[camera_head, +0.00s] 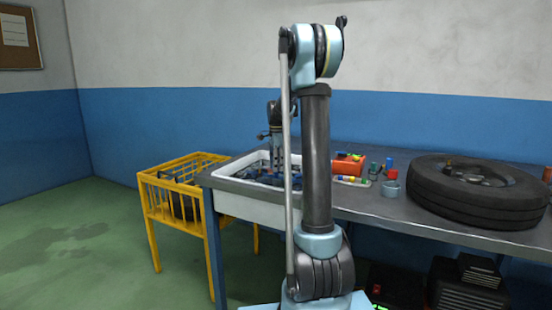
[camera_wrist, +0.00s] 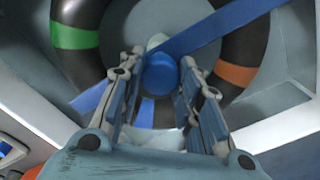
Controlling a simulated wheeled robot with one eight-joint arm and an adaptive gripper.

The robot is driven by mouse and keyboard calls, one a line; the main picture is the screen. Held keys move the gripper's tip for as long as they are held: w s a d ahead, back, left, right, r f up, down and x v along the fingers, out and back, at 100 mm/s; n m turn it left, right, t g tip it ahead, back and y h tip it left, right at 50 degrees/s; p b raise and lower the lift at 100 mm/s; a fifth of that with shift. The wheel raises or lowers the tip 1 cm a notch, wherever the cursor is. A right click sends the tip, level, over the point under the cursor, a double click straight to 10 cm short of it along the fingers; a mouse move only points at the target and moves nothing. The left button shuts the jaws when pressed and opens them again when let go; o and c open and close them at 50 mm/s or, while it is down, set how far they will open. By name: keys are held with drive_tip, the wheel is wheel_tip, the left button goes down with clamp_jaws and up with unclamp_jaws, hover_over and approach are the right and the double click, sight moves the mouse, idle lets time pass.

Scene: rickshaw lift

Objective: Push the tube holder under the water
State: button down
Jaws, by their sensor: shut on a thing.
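The tube holder shows in the wrist view as a round blue knob (camera_wrist: 160,75) with flat blue arms, one of which crosses over the black tube (camera_wrist: 245,45). The tube is a dark ring with a green band and an orange band. My gripper (camera_wrist: 161,62) has its fingers on either side of the knob and is shut on it. In the head view my gripper (camera_head: 276,172) points down into the white basin (camera_head: 240,203), with dark and blue parts below it. My own arm hides the basin's right part. I cannot tell how deep the holder sits in the water.
A yellow rack (camera_head: 152,205) stands left of the bench (camera_head: 375,205). A large tyre (camera_head: 478,190) lies on the bench's right side. Dark equipment stands below the bench.

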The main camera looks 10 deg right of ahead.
wheel_tip(320, 180, down, 2)
drive_tip(key=shift+w+f, duration=0.1)
drive_tip(key=shift+f, duration=0.35)
drive_tip(key=c, duration=1.5)
unclamp_jaws()
drive_tip(key=shift+c, duration=0.2)
drive_tip(key=o, duration=0.4)
drive_tip(key=shift+f, duration=0.25)
drive_tip(key=shift+r, duration=0.15)
wheel_tip(320, 180, up, 12)
